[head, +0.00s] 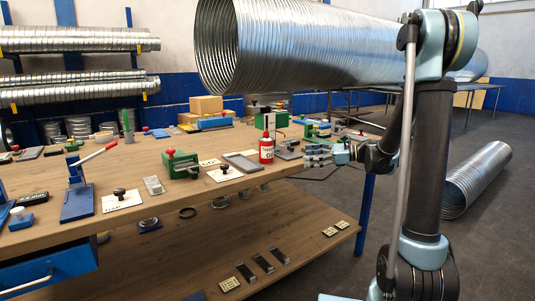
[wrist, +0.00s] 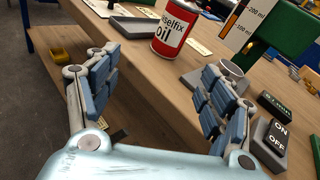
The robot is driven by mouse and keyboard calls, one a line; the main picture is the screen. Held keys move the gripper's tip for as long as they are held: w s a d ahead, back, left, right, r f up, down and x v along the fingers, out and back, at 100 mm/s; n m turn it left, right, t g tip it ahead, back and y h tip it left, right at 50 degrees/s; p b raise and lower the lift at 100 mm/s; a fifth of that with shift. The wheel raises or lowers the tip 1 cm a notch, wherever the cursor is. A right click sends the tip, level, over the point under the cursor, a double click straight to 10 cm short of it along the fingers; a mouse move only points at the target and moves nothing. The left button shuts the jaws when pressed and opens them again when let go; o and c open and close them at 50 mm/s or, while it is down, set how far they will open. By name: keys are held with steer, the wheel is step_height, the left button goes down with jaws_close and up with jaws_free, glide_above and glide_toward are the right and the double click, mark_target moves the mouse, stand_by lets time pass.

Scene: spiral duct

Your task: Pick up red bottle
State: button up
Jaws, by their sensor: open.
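The red bottle (head: 266,150) stands upright on the wooden workbench near its right end. In the wrist view it is a red can-like bottle (wrist: 172,35) with a white label reading "oil"; its top is cut off by the frame edge. My gripper (head: 318,154) is right of the bottle in the head view. In the wrist view my gripper (wrist: 160,65) is open and empty, its two blue-padded fingers spread wide. The bottle is ahead of the fingertips, in line with the gap between them and apart from both.
A grey tray (head: 243,161) lies left of the bottle. A green device (head: 180,165) stands farther left. In the wrist view, a small white cup (wrist: 231,70) and an ON/OFF switch box (wrist: 277,138) are close to the right finger. A large spiral duct (head: 300,45) hangs above the bench.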

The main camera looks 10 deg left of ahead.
mark_target(267, 150)
steer(key=shift+m+y, duration=0.7)
steer(key=shift+y, duration=0.1)
steer(key=a, duration=0.6)
steer(key=w+a, duration=0.1)
steer(key=a, duration=1.1)
steer(key=shift+w+a, duration=0.15)
steer(key=shift+w, duration=0.25)
steer(key=shift+c, duration=0.5)
steer(key=c, duration=1.2)
